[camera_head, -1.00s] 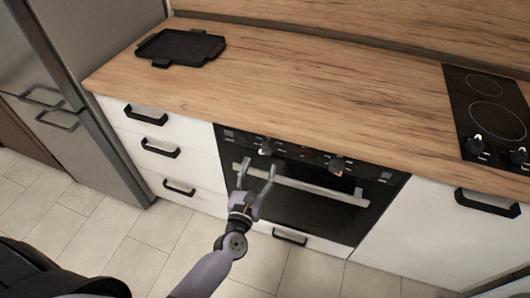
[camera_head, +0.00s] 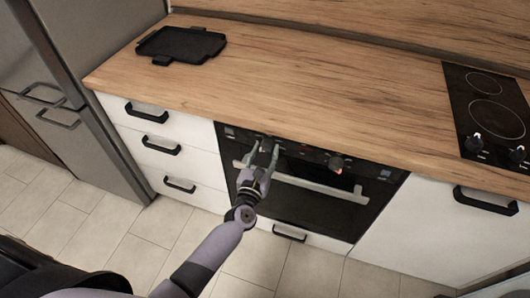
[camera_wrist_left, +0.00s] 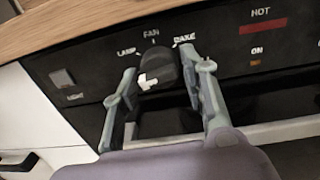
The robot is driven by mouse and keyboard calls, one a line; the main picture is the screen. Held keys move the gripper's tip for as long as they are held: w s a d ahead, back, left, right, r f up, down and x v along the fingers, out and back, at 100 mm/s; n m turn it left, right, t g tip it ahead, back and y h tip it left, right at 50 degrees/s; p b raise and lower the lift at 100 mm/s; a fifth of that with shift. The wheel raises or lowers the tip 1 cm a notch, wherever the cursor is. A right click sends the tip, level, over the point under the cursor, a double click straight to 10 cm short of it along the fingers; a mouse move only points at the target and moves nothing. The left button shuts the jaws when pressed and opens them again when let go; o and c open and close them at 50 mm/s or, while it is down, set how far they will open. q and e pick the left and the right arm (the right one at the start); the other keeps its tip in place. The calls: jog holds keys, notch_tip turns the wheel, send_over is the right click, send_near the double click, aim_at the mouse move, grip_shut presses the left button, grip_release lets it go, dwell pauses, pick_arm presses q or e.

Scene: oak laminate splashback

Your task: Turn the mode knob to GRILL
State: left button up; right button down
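The mode knob (camera_wrist_left: 158,66) is black, with a white mark at its lower left. LAMP, FAN and BAKE are printed around its upper side; no GRILL label is readable, and the panel below the knob is partly hidden. My left gripper (camera_wrist_left: 158,63) is open, with one finger on each side of the knob; I cannot tell whether either finger touches it. In the head view, my left gripper (camera_head: 265,148) reaches the left part of the oven panel and the knob is mostly hidden between its fingers. My right gripper is not in view.
A second oven knob (camera_head: 336,163) sits to the right. The oven handle (camera_head: 320,189) runs below the panel, close under my gripper. A LIGHT switch (camera_wrist_left: 62,78) and a red NOT indicator (camera_wrist_left: 263,26) flank the knob. The worktop (camera_head: 300,90) overhangs above.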

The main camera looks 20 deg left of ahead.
pick_arm(q)
jog(key=c, duration=0.7)
jog(key=shift+c, duration=0.2)
